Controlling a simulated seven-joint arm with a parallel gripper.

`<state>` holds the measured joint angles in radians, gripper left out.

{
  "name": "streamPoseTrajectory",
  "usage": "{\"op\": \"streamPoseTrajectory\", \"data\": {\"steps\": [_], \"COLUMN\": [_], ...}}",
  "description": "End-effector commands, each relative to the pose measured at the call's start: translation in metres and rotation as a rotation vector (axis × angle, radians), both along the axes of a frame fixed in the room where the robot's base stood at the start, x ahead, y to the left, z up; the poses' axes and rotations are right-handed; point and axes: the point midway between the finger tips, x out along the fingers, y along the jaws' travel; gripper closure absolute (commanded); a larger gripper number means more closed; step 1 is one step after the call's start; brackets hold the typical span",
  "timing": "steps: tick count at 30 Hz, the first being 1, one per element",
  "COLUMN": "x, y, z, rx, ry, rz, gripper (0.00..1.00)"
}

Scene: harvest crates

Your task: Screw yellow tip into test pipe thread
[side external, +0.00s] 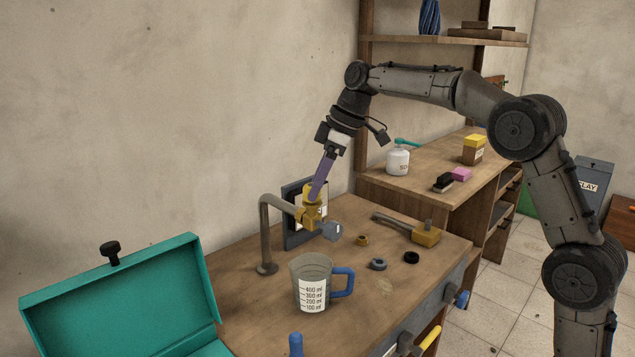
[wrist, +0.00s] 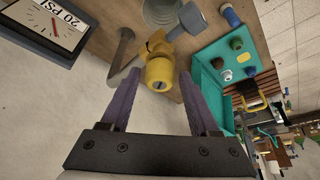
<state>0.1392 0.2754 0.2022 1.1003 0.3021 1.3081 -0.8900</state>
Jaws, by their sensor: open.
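A grey bent pipe (side external: 265,225) rises from the workbench and turns toward a yellow fitting (side external: 311,214) at its end. A grey-blue knob (side external: 333,231) sits at the fitting's lower right. In the wrist view the yellow fitting (wrist: 159,66) shows a round end facing me, with the pipe (wrist: 122,50) to its left. My gripper (side external: 315,195) points down at the fitting from above. Its purple fingers are open, one on each side of the fitting in the wrist view (wrist: 160,76). I cannot tell whether they touch it. How the fitting joins the pipe is unclear.
A gauge (wrist: 50,22) stands right behind the fitting. A measuring jug (side external: 312,286) stands in front. Small rings, including a brass one (side external: 362,240), and a yellow-headed hammer (side external: 426,235) lie to the right. An open teal box (side external: 125,300) is at left.

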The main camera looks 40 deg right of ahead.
Motion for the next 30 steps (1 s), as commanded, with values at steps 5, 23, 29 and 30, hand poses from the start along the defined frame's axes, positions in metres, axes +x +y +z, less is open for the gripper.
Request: {"op": "streamPoseTrajectory", "data": {"steps": [5, 23, 29, 30], "x": [0.0002, -0.0013, -0.0008, -0.0008], "y": [-0.0001, 0.0016, 0.0013, 0.0013], "z": [-0.0002, -0.0004, -0.0002, -0.0002], "rx": [0.0, 0.0, -0.001, 0.0], "ry": [0.0, 0.001, -0.001, 0.0], "rz": [0.024, -0.11, -0.13, -0.13], "gripper": [0.38, 0.85, 0.85, 0.85]}}
